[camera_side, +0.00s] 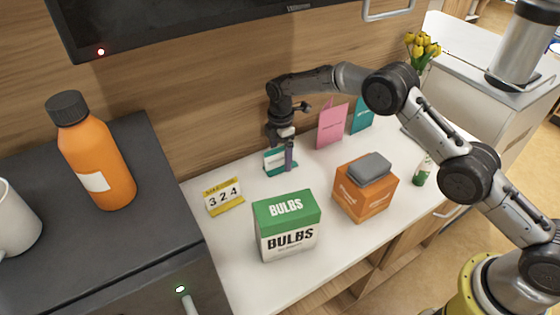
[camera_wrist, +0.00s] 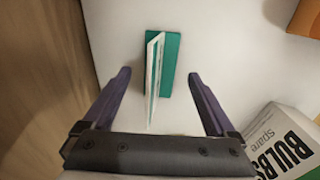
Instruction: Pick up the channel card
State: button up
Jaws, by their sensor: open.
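A small folded teal-and-white card (camera_side: 272,163) stands like a tent on the white counter near the wooden wall; I take it to be the channel card, but its print is too small to read. In the wrist view the card (camera_wrist: 154,75) shows from above, with a teal panel on its right. My gripper (camera_side: 288,157) points down at it, and one purple finger hides part of its right side. In the wrist view my gripper (camera_wrist: 159,78) is open, with one finger on each side of the card and a visible gap on both sides.
A pink card (camera_side: 331,125) and a teal card (camera_side: 361,115) stand behind. A dark screen (camera_side: 200,22) overhangs the wall.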

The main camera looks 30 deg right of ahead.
jog(key=shift+f, duration=0.85)
jog(key=shift+c, duration=0.2)
jog(key=c, duration=1.4)
